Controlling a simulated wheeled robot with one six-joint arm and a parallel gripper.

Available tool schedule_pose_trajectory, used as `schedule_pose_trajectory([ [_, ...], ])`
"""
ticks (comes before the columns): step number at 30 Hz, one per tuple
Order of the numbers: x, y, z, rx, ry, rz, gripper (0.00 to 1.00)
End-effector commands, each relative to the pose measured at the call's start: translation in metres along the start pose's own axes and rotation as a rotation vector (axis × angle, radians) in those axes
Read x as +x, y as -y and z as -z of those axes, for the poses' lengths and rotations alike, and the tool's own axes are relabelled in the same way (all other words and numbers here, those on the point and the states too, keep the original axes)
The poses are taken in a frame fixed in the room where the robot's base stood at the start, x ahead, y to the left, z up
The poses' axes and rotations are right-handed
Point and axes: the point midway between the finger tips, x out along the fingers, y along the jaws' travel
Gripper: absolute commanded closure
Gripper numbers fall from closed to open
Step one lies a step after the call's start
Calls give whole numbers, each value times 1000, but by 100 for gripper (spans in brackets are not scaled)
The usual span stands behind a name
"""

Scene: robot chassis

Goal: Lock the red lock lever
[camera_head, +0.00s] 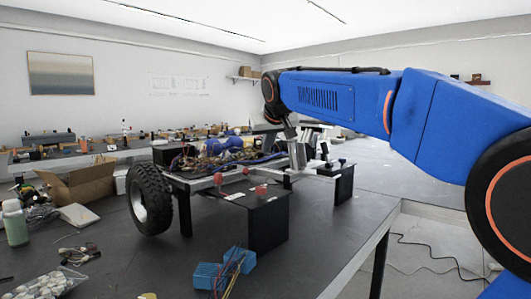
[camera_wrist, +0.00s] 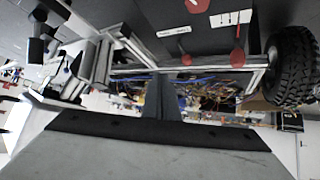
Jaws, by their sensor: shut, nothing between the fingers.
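The robot chassis (camera_head: 205,183) sits on the dark table with a black panel (camera_head: 268,222) on its near side. Small red parts stand on it: one red knob (camera_head: 218,180) at left and another (camera_head: 261,190) nearer the middle. In the wrist view a red lever (camera_wrist: 237,57) is right of centre and a smaller red part (camera_wrist: 186,60) is left of it; I cannot tell which is the lock lever. My gripper (camera_wrist: 162,80) is shut and empty, apart from the red parts. In the head view it hangs above the chassis's right side, partly hard to make out.
A black wheel (camera_head: 150,198) stands at the chassis's left. Blue blocks with wires (camera_head: 222,268) lie in front. A cardboard box (camera_head: 85,186), a green bottle (camera_head: 15,222) and a bag (camera_head: 45,283) are at left. The table edge runs along the right.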

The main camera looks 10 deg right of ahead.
Motion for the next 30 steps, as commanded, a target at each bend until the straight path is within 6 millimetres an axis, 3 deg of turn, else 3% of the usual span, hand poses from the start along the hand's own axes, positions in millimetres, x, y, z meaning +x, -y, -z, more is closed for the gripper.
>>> schedule_pose_trajectory([
  [3, -20, 4, -4, 0, -1, 1, 100],
  [9, -39, 9, -9, 0, 0, 1, 100],
  [23, -44, 9, -10, 0, 0, 0, 100],
  [26, -47, 5, -20, 1, 8, -1, 100],
  [30, -54, -9, -62, 6, 46, -5, 100],
])
